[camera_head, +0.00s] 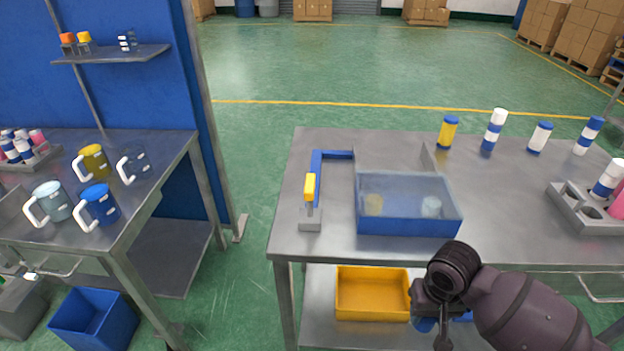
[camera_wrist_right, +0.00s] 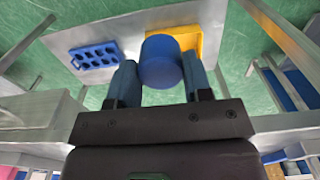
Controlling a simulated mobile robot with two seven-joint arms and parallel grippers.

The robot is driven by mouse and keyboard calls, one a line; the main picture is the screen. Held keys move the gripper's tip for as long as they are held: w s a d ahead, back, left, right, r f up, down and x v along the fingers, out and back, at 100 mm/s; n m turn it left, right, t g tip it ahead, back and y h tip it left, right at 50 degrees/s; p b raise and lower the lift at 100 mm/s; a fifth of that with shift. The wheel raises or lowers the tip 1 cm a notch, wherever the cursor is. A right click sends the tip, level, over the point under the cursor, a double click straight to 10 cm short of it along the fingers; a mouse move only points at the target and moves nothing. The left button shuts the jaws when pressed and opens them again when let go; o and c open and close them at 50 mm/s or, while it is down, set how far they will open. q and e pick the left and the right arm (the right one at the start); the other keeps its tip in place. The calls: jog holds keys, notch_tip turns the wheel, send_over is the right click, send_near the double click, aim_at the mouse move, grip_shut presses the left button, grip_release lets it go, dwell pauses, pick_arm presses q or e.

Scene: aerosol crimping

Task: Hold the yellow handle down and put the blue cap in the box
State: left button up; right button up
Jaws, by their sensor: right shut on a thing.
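The yellow handle (camera_head: 309,186) stands upright on a blue crimping frame (camera_head: 315,165) at the left end of the table. My right gripper (camera_head: 432,318) is low in front of the table's front edge, just right of the yellow box (camera_head: 372,312) on the lower shelf. In the right wrist view, the right gripper (camera_wrist_right: 163,85) is shut on the blue cap (camera_wrist_right: 160,60), held between its fingers. A blue box with clear upper walls (camera_head: 408,224) stands on the table. The yellow box also shows in the wrist view (camera_wrist_right: 212,28), partly behind the cap. My left gripper is out of view.
Several cans, one of them yellow (camera_head: 448,132), stand along the back of the table. A grey rack (camera_head: 575,214) is at the right. A blue holed tray (camera_wrist_right: 95,57) shows in the wrist view. The table's front edge is above my right gripper.

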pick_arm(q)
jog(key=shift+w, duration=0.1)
pick_arm(e)
jog(key=w+a+r+b, duration=0.2)
jog(key=w+r+b, duration=0.2)
jog(key=w+r, duration=0.85)
jog(key=w+r+n+b, duration=0.1)
jog(key=w, duration=0.3)
jog(key=w+r+n+b, duration=0.1)
jog(key=w+n+b, duration=0.1)
jog(key=w, duration=0.2)
jog(key=w+r+n+b, duration=0.1)
jog(key=w+n+b, duration=0.1)
jog(key=w, duration=0.3)
jog(key=shift+r, duration=0.4)
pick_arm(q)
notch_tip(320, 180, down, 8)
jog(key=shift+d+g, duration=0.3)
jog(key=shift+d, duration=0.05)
pick_arm(e)
jog(key=shift+w+r+n, duration=0.5)
jog(key=shift+w, duration=0.05)
